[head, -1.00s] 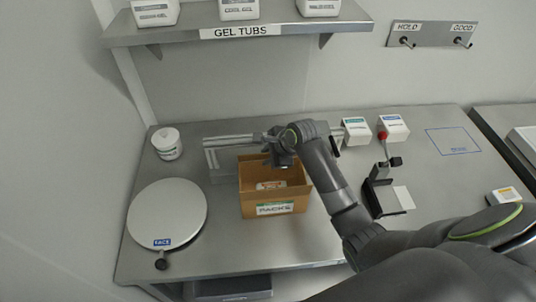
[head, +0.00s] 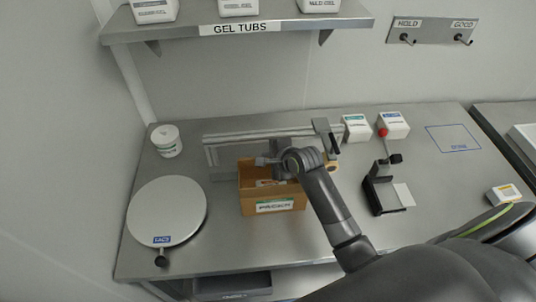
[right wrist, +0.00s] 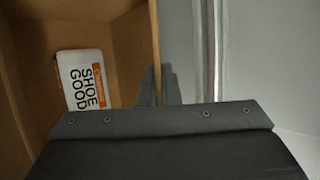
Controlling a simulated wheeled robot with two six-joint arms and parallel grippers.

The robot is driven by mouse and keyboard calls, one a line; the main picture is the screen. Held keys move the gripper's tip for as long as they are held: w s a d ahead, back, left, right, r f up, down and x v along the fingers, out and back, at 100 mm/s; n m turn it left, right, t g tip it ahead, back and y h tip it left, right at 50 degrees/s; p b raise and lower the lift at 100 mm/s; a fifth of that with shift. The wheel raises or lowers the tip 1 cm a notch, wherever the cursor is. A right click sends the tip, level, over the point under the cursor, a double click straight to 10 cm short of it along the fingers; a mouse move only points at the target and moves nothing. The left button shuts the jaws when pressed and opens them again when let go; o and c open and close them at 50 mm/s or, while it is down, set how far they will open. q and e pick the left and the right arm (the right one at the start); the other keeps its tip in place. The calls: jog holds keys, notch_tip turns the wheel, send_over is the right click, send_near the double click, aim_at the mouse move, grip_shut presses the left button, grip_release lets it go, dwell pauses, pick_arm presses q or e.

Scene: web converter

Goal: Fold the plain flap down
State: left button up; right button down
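The open cardboard box (head: 248,204), labelled PACKS on its front, sits on the steel bench. It also shows in the right wrist view (right wrist: 128,45), with a white and orange packet (right wrist: 86,80) inside. My right gripper (right wrist: 160,72) is over the box's back part, its fingers close together at the edge of a cardboard wall or flap. I cannot tell whether they touch it. In the head view the right gripper (head: 264,161) and wrist cover the box's back right. I cannot make out the plain flap as a separate piece. My left gripper is not in view.
A metal rail (head: 235,139) runs behind the box. A round plate (head: 165,210) and white tub (head: 167,142) stand left. A shelf (head: 290,27) hangs above.

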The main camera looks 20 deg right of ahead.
dwell(0.4)
jog(key=c, duration=1.6)
grip_release()
jog(key=shift+c, duration=0.2)
notch_tip(320, 180, up, 9)
jog(key=shift+b, duration=0.95)
jog(key=shift+r, duration=0.45)
